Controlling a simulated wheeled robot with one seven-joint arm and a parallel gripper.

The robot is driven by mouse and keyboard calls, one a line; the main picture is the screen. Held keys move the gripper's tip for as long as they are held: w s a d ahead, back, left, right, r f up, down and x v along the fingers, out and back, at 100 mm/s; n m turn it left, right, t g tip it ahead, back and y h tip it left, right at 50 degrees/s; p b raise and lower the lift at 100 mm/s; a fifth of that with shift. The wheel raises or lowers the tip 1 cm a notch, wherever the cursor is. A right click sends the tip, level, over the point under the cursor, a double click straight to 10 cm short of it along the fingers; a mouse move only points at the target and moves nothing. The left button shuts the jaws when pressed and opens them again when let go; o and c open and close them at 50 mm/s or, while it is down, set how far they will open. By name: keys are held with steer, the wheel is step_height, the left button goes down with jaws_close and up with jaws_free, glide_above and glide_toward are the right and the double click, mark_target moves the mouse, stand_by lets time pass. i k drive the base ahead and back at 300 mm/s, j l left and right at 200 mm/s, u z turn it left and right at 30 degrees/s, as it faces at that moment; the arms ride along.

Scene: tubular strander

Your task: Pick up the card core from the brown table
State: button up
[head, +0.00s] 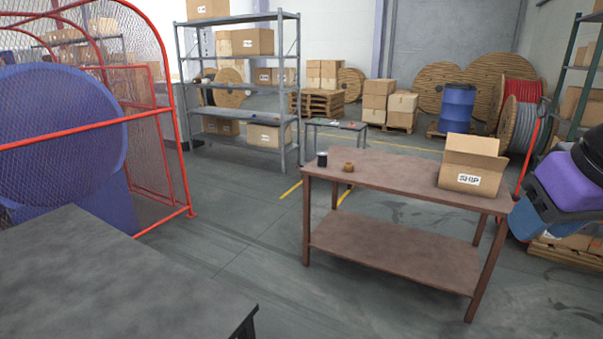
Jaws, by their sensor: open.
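The brown table (395,176) stands right of centre in the head view, with a lower shelf. A small brown ring-like piece, which looks like the card core (348,167), sits on the left part of its top. A small black cylinder with a pale top (322,160) stands just left of it, apart from it. Part of my arm shows at the right edge, beside the table's right end. My gripper's fingers are not in view.
An open cardboard box marked SHIP (470,180) stands on the table's right end. A dark grey table (120,285) fills the lower left. A red mesh guard (150,130) stands at left, and a grey shelf rack (240,80) behind. The floor between the two tables is clear.

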mark_target(348, 167)
steer(key=i, duration=2.05)
steer(key=i+z, duration=0.15)
steer(key=i, duration=0.45)
steer(key=i+j+z, duration=0.15)
steer(key=i, duration=0.45)
steer(key=i+j+z, duration=0.15)
steer(key=i, duration=0.45)
steer(key=j, duration=0.1)
